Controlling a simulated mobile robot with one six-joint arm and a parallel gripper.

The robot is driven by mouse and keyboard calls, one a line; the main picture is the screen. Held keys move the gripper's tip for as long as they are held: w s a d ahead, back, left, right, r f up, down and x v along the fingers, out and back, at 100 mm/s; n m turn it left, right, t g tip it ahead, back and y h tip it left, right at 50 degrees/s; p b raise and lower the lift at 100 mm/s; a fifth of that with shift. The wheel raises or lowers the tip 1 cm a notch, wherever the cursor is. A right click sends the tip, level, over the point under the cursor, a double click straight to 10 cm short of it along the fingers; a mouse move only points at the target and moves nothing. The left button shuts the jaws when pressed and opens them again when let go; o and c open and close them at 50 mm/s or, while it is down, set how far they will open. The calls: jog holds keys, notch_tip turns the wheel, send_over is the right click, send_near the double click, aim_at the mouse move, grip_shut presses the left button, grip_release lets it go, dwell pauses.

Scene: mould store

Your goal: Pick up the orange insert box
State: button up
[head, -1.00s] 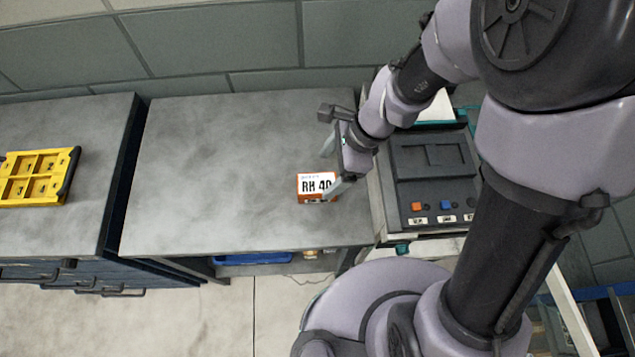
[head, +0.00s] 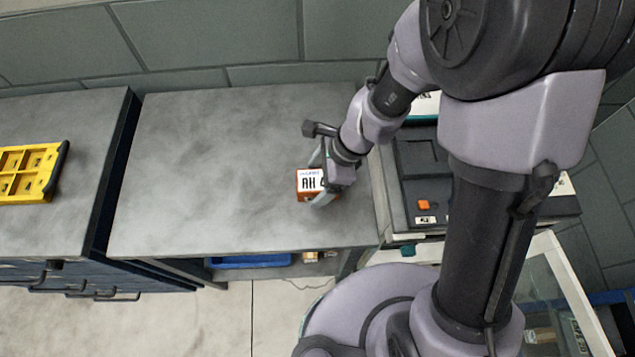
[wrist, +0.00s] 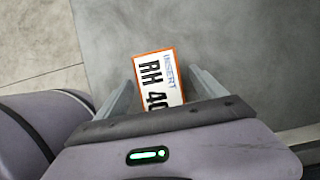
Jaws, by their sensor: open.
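The orange insert box (head: 307,184) stands on the grey bench top near its front right part. It has a white label with "INSERT" and large black "RH 4..." lettering, partly covered by a finger in the head view. My gripper (head: 318,180) is open, with its fingers around the box. In the wrist view the box (wrist: 158,76) lies between the two fingers of my gripper (wrist: 160,92), with a gap on the right and a small one on the left. The near end of the box is hidden behind the gripper body.
The grey bench (head: 210,150) is otherwise clear. A yellow tray (head: 52,172) lies on the dark cabinet at left. A machine with an orange button (head: 424,204) stands close right of the bench. A blue bin (head: 250,261) sits below the bench top.

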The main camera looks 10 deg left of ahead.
jog(key=shift+f, duration=0.2)
grip_shut()
dwell(0.4)
